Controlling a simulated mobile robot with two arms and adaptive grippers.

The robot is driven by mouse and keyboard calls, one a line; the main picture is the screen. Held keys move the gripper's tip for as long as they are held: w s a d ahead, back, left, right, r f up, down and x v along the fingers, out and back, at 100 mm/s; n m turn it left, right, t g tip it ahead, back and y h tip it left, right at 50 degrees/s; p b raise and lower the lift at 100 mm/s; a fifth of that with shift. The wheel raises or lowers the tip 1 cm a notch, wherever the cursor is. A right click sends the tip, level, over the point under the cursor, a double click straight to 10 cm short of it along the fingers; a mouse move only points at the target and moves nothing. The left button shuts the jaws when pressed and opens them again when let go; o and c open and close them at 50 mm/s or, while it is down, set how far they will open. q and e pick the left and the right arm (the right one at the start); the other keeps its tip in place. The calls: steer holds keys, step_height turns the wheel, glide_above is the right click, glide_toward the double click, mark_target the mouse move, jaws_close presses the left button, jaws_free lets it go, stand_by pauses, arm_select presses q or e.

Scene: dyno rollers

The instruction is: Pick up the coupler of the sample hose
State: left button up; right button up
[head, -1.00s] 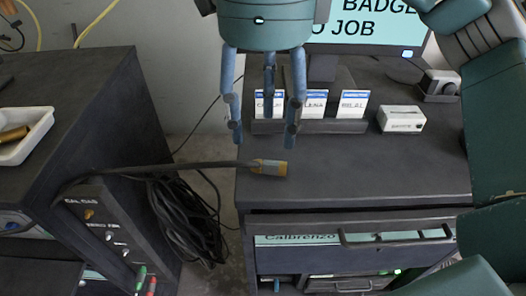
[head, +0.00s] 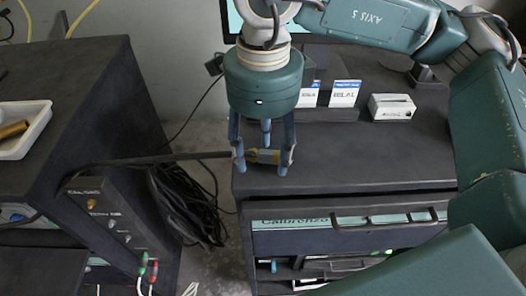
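The coupler (head: 265,157) of the sample hose is a short brass-coloured piece near the left edge of the right cabinet's dark top. The black sample hose (head: 190,157) runs left from it across the gap to the left cabinet. My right gripper (head: 262,163) points down with its three blue fingers around the coupler. The fingers are spread, two in front and one behind, and partly cover the coupler's ends. Whether any finger touches it I cannot tell. My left gripper is not in view.
Cards (head: 345,93) and a white box (head: 392,107) stand behind on the right cabinet (head: 400,160), near the monitor (head: 235,22). A drawer (head: 350,228) is below. A white tray (head: 40,118) sits on the left cabinet. Coiled black cable (head: 190,205) hangs in the gap. The right top's middle is clear.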

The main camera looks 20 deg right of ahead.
steer(key=c, duration=1.2)
steer(key=shift+c, duration=0.2)
steer(key=shift+r, duration=0.15)
